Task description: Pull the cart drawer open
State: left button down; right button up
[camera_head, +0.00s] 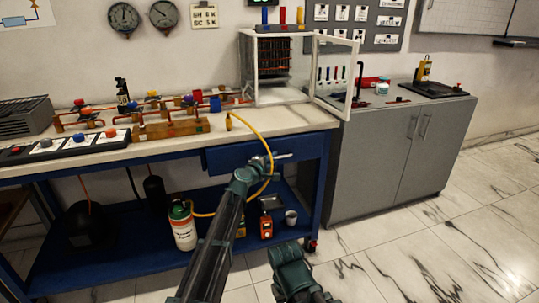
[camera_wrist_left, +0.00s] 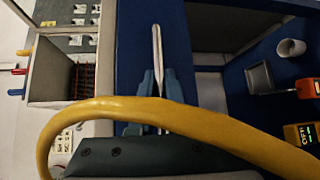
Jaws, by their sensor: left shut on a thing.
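The blue cart drawer (camera_head: 228,158) sits under the right end of the white bench top. Its silver bar handle (camera_head: 284,157) runs across the front. My left gripper (camera_head: 264,162) is at the drawer front, shut on this handle. In the left wrist view the handle (camera_wrist_left: 157,48) stands out between the two fingers (camera_wrist_left: 158,88) against the blue drawer front (camera_wrist_left: 136,45). I cannot tell whether the drawer stands slightly out.
A yellow hose (camera_head: 259,134) loops from the bench top past my left gripper and crosses the left wrist view (camera_wrist_left: 200,122). A gas bottle (camera_head: 182,226), grey cup (camera_head: 291,218) and orange meter (camera_head: 266,227) stand on the lower shelf. A grey cabinet (camera_head: 375,165) stands right; floor before it is clear.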

pick_arm(q)
jog(key=s+d, duration=0.3)
jog(key=s, duration=0.7)
jog(key=s+d, duration=0.3)
jog(key=s, duration=0.8)
jog(key=shift+d, duration=0.35)
jog(key=shift+w, duration=0.1)
jog(key=c, duration=0.9)
grip_release()
jog(key=p+v, duration=0.1)
jog(key=v, duration=0.6)
jog(key=shift+s+a, duration=0.1)
jog(key=shift+s, duration=0.15)
